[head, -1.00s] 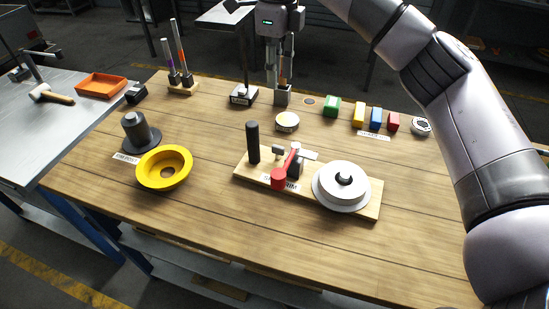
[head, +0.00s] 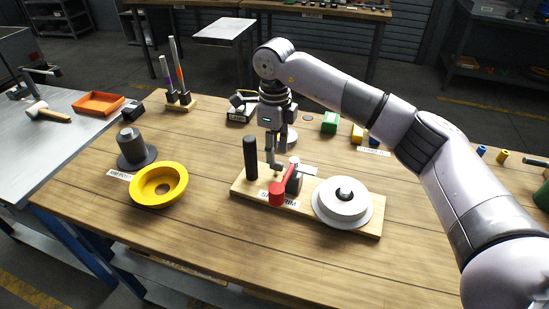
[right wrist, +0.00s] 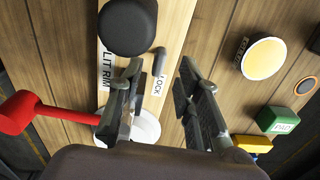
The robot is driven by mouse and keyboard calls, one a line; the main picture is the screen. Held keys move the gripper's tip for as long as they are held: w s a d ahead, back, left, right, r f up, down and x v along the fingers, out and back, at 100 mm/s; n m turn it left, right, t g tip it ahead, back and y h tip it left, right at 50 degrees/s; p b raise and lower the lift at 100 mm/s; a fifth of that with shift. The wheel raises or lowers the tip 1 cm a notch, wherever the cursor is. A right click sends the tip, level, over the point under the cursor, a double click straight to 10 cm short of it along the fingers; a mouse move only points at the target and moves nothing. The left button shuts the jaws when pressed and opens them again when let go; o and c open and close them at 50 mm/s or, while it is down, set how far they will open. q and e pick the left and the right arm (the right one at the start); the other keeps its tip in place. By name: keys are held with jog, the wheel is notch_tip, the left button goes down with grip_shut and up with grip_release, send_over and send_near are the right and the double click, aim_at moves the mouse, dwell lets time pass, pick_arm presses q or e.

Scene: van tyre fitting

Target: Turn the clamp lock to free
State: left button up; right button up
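The split rim board (head: 240,188) is a wooden plank on the bench, with a black post (head: 251,158) at its left, a red-knobbed lever (head: 277,193) in the middle and a white wheel (head: 343,199) at its right. The clamp lock is a small grey peg (right wrist: 158,62) beside a "LOCK" label (right wrist: 158,86). My right gripper (head: 274,160) points down over the board between post and lever. In the right wrist view its fingers (right wrist: 160,68) are apart, with the peg in the gap between them; contact is not visible. My left gripper is out of view.
A yellow ring (head: 145,190) and a grey stepped hub (head: 133,150) stand left of the board. Behind are a rod stand (head: 180,105), a round pale-topped item (right wrist: 264,58) and a green block (head: 329,123). The bench front is clear.

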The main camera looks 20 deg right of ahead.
aim_at(276, 168)
jog(key=shift+f, duration=2)
jog(key=shift+c, duration=0.3)
grip_shut()
